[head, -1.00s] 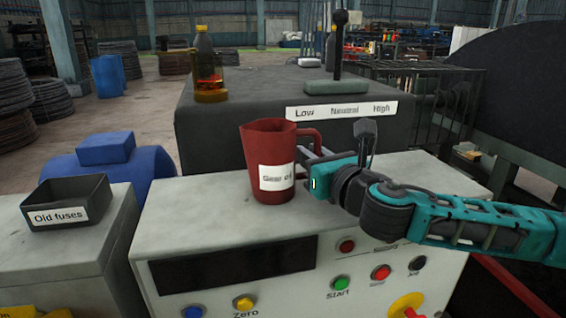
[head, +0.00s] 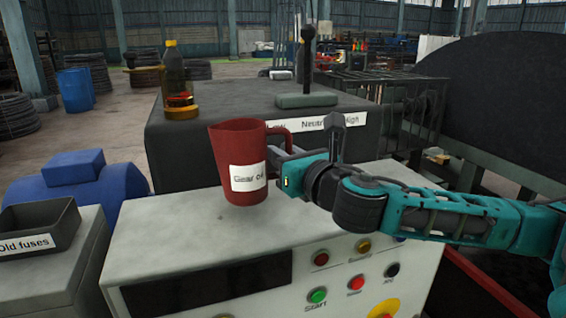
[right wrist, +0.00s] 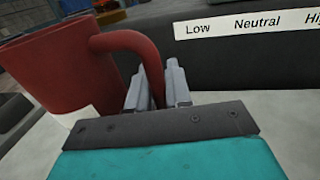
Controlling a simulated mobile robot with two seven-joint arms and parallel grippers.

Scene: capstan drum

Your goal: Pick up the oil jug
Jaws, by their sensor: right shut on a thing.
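The oil jug is a red jug (head: 225,150) with a white "Gear oil" label, upright a little above the pale top of the control cabinet (head: 170,225). My right gripper (head: 278,156) comes in from the right and is shut on the jug's handle. In the right wrist view the jug (right wrist: 50,75) is at the left, and its handle runs down between the two fingers (right wrist: 158,88) of my gripper. My left gripper is not in view.
Behind stands a dark housing (head: 185,160) with a Low/Neutral/High label, a lever (head: 307,65) and an amber bottle (head: 178,85). A black "Old fuses" tray (head: 35,222) is at the left. Buttons, including green Start (head: 317,296), are on the cabinet front.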

